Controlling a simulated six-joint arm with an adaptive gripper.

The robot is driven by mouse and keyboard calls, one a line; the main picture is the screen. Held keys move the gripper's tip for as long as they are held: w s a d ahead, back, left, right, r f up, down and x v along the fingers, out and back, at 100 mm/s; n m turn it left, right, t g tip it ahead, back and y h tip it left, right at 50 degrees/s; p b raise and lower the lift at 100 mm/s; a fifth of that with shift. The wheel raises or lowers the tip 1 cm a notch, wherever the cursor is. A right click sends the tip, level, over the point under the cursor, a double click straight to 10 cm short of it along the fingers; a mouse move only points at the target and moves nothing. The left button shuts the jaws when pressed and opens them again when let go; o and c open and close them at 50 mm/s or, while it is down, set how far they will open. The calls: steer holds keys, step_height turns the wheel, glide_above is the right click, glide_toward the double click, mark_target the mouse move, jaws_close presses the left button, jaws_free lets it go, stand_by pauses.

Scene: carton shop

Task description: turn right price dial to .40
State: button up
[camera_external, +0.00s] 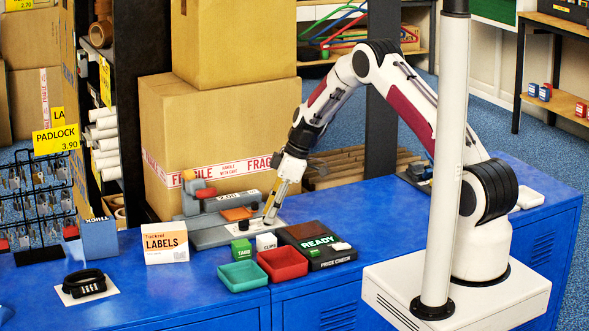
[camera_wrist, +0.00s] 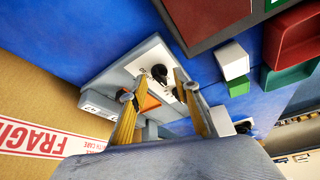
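The price machine (camera_external: 212,236) is a grey unit with a flat plate on the blue counter. In the wrist view its plate (camera_wrist: 122,72) carries a black right dial (camera_wrist: 160,72) on a white scale. The scale marks are too small to read. My gripper (camera_wrist: 158,88) is open, its two yellow fingers apart, with the dial showing between and just beyond the tips. In the external view my gripper (camera_external: 270,219) points down at the plate's right part and mostly hides that dial. Another black dial (camera_external: 243,225) stands left of it. I cannot tell whether the fingers touch the dial.
A dark READY price checker (camera_external: 318,258), a green block (camera_external: 241,249) and a white block (camera_external: 266,241) stand close in front. A teal tray (camera_external: 243,276) and a red tray (camera_external: 283,265) lie nearer. A labels box (camera_external: 165,243) is left. Cartons (camera_external: 205,130) rise behind.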

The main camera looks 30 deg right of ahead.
jaws_close()
steer(key=shift+s+m, duration=0.1)
steer(key=shift+m, duration=0.3)
steer(key=shift+s+a+m+t+h, duration=0.1)
steer(key=shift+m+t+h, duration=0.3)
steer(key=shift+m, duration=0.85)
steer(key=shift+a+m+t+h, duration=0.15)
steer(key=shift+m+t, duration=0.35)
steer(key=shift+m, duration=1.05)
steer(key=shift+a+m+t+h, duration=0.1)
steer(key=shift+m+t+h, duration=0.15)
steer(key=shift+m+h, duration=0.75)
steer(key=shift+a+m+t+h, duration=0.15)
steer(key=shift+m+t, duration=0.1)
steer(key=shift+m, duration=1.45)
